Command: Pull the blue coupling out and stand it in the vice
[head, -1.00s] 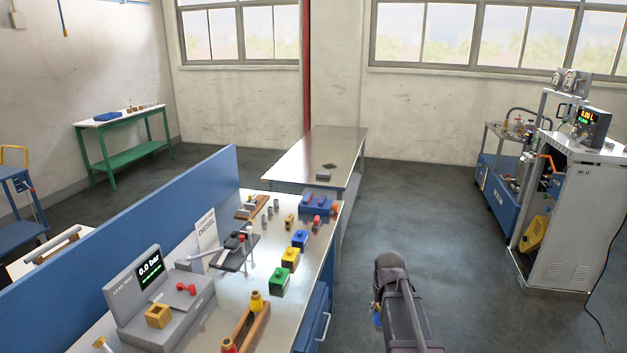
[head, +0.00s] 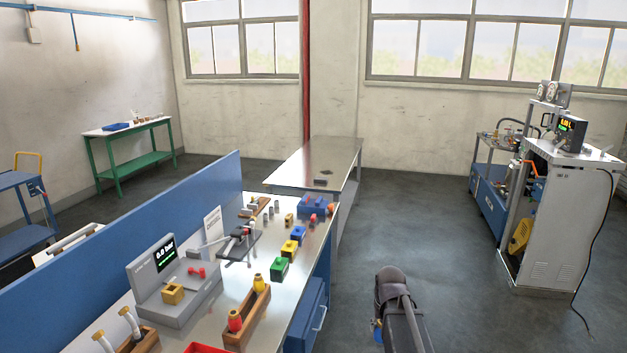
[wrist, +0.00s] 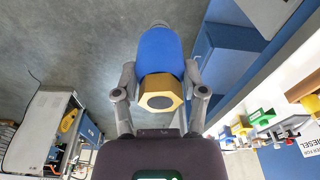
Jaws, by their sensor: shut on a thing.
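In the wrist view my gripper (wrist: 160,74) is shut on the blue coupling (wrist: 159,48), one finger on each side. The coupling has a rounded blue body and a brass-coloured hexagonal end with a dark centre, which faces the camera. It is held clear of the bench, over the floor. In the head view only a small blue bit of the coupling (head: 378,323) shows beside my arm; my gripper is mostly hidden there. A dark-based fixture with a lever (head: 239,241) stands on the bench and may be the vice; it is too small to be sure.
The steel workbench (head: 305,262) on the left holds a grey leak tester (head: 182,308), green, yellow and blue blocks, and a wooden rack (head: 257,318) with red and yellow fittings. A blue panel (head: 120,237) runs behind it. Open floor lies between the bench and the grey cabinet (head: 563,215).

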